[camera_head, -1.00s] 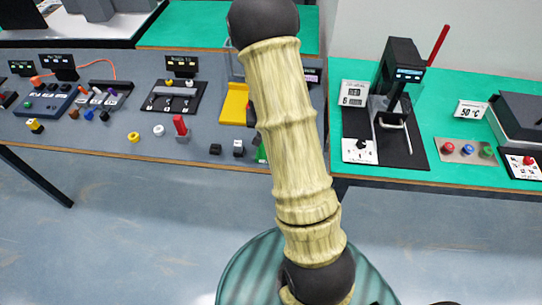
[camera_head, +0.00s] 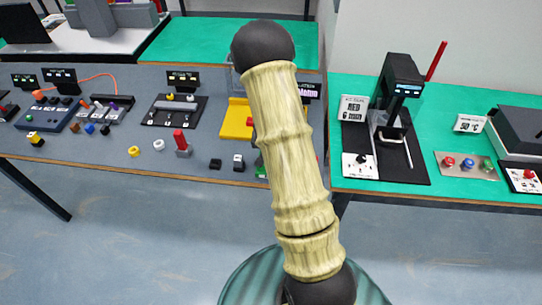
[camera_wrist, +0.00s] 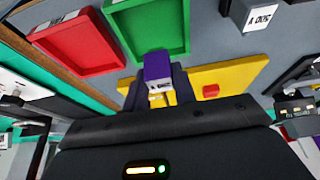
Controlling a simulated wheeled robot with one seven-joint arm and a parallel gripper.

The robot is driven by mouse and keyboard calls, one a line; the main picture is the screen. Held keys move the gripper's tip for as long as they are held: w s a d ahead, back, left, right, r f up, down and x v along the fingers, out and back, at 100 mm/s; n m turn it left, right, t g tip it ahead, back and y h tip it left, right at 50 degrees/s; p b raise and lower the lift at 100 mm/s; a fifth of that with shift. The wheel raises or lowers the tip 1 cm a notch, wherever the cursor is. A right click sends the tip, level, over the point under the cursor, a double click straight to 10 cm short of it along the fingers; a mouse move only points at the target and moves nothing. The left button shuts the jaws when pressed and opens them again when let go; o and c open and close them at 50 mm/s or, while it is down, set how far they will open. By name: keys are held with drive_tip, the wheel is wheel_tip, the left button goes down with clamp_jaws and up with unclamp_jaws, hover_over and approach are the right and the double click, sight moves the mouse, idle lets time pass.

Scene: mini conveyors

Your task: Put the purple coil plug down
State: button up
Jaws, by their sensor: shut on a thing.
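In the wrist view the purple coil plug (camera_wrist: 157,66) is held at the tip of my gripper (camera_wrist: 160,98), which is shut on it. The plug shows a purple top and a pale face with small dark marks. It overlaps the near edge of a green tray (camera_wrist: 118,45) and the edge of a yellow tray (camera_wrist: 235,75) in the picture. I cannot tell whether it touches a surface. In the head view my arm hides the gripper and plug.
A grey block marked with letters (camera_wrist: 250,16) stands at upper right. In the head view a black device (camera_head: 400,90) stands on the right green table.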

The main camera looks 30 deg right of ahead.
drive_tip(key=shift+f, duration=0.1)
drive_tip(key=shift+f+p, duration=0.3)
drive_tip(key=shift+f, duration=1.65)
drive_tip(key=shift+f, duration=0.1)
drive_tip(key=o, duration=1)
drive_tip(key=shift+o, duration=0.2)
